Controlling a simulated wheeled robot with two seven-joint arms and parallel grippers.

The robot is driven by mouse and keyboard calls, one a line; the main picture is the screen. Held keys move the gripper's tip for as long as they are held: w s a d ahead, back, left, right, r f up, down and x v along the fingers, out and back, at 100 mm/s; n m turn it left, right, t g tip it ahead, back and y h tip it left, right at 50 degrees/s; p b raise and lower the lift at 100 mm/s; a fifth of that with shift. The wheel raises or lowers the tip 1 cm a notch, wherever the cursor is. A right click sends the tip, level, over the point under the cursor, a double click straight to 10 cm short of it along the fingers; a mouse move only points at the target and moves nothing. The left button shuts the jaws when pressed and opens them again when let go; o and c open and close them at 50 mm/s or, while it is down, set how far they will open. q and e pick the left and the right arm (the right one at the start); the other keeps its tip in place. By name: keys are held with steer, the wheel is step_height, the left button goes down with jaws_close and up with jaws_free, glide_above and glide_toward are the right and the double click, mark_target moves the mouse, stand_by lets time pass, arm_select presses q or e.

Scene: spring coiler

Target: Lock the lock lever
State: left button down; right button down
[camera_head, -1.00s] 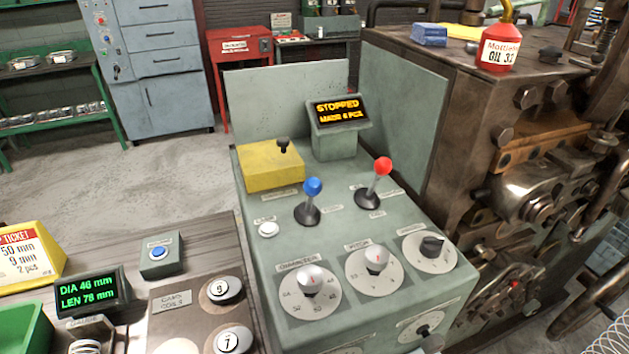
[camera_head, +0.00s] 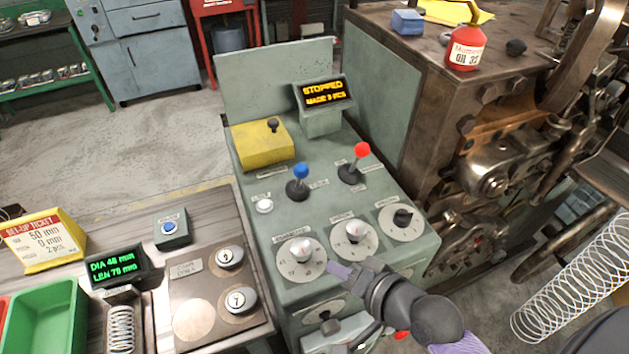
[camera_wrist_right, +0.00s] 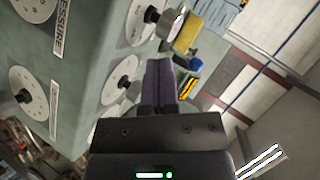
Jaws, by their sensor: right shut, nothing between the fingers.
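No lever has a label I can read as a lock. A blue-knobbed lever (camera_head: 301,172) and a red-knobbed lever (camera_head: 361,151) stand on top of the green control console (camera_head: 330,215). A small red tip (camera_head: 402,335) shows low at the console front, mostly hidden by my right arm. My right gripper (camera_head: 336,271) is shut and empty, with its purple fingertips by the console's front edge, just right of the nearest silver-knobbed dial. In the right wrist view the closed fingers (camera_wrist_right: 158,72) point past the console's dials (camera_wrist_right: 122,80). My left gripper is not in view.
Silver and black dial knobs (camera_head: 354,233) line the console's near edge. A display (camera_head: 324,93) reads STOPPED. The dark machine (camera_head: 480,130) stands to the right, with a large loose-looking spring (camera_head: 575,280). A bench with a green tray (camera_head: 45,320) and gauge display (camera_head: 118,268) is at left.

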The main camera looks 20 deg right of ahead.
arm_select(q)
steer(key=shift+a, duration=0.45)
arm_select(e)
steer(key=w+d+r+m+t, duration=0.1)
steer(key=m, duration=0.1)
steer(key=w+d+r+m+t+h, duration=0.1)
steer(key=d+m+t, duration=0.1)
steer(key=w+d+r+m+t, duration=0.1)
steer(key=r+m, duration=0.1)
steer(key=m, duration=0.1)
steer(key=shift+d, duration=0.4)
steer(key=x, duration=0.8)
steer(key=r+x, duration=0.1)
steer(key=x, duration=0.3)
steer(key=shift+w, duration=0.55)
steer(key=shift+w+r, duration=0.1)
steer(key=shift+w, duration=0.3)
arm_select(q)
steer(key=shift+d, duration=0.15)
arm_select(e)
steer(key=shift+a, duration=0.1)
